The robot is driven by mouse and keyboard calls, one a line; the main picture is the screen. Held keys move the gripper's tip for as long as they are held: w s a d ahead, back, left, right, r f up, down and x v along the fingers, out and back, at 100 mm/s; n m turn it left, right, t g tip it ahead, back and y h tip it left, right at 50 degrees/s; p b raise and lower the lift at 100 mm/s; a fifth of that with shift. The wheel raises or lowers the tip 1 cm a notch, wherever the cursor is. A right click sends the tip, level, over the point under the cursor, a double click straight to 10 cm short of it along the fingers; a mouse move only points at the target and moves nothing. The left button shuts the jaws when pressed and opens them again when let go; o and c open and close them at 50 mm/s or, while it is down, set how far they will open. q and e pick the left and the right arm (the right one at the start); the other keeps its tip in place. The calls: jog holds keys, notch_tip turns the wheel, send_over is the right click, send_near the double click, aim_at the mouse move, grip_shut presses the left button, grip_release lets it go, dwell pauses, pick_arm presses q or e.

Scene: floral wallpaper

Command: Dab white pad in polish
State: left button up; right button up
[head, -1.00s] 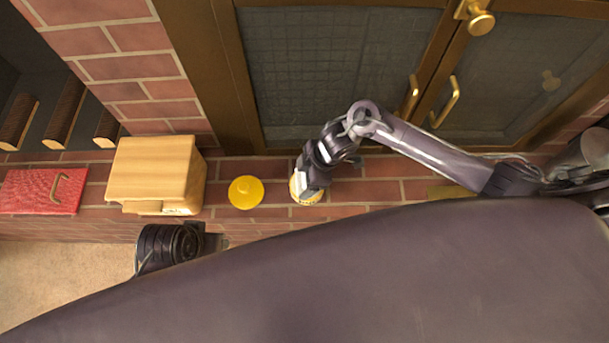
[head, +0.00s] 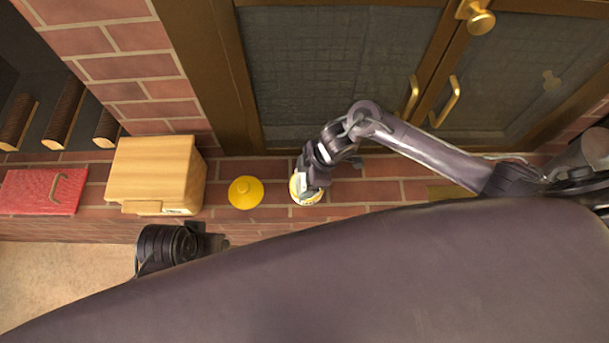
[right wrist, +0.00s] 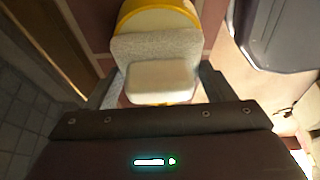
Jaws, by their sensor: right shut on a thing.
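The white pad (right wrist: 157,76) is a pale fuzzy block with a smoother raised part, held between the fingers of my right gripper (right wrist: 158,92). The polish tin (right wrist: 158,8) is round and yellow with cream-coloured contents. The pad lies over its opening in the right wrist view and hides much of it; I cannot tell whether it touches the polish. In the head view the tin (head: 293,189) stands on the brick ledge, partly hidden under my right gripper (head: 309,186). My left gripper (head: 215,240) is low at the left, its fingers mostly hidden.
A yellow lid (head: 245,192) with a knob lies left of the tin. A wooden box (head: 152,170) and a red board with a handle (head: 42,192) are farther left. Glass-fronted cabinet doors (head: 340,70) stand behind the brick ledge (head: 350,192).

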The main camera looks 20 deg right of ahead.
jog(key=shift+f, duration=0.35)
jog(key=shift+f, duration=0.1)
dwell(1.7)
